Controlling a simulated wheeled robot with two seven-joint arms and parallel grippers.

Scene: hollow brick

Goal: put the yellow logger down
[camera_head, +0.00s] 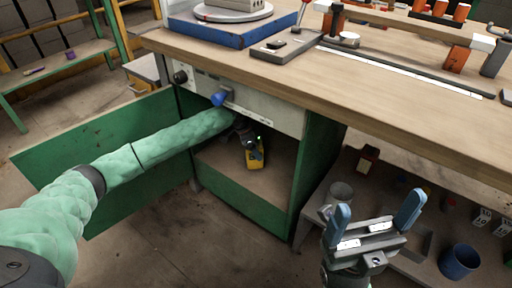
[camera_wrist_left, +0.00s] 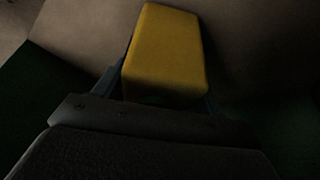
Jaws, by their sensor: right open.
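The yellow logger (camera_head: 255,158) is a small yellow block inside the open green cabinet, low over its bottom board (camera_head: 228,175). I cannot tell whether it touches the board. My left gripper (camera_head: 249,143) reaches into the cabinet from above and is shut on the logger. In the left wrist view the logger (camera_wrist_left: 165,52) lies between the two fingers, which sit close against its sides and are mostly hidden. My right gripper (camera_head: 380,226) is open and empty, outside the cabinet at the lower right.
The green cabinet door (camera_head: 60,150) stands open at the left. The workbench top (camera_head: 385,85) overhangs the cabinet, with a drawer front bearing a blue knob (camera_head: 221,98) above the opening. A low shelf at the right holds a blue cup (camera_head: 459,262) and several small items.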

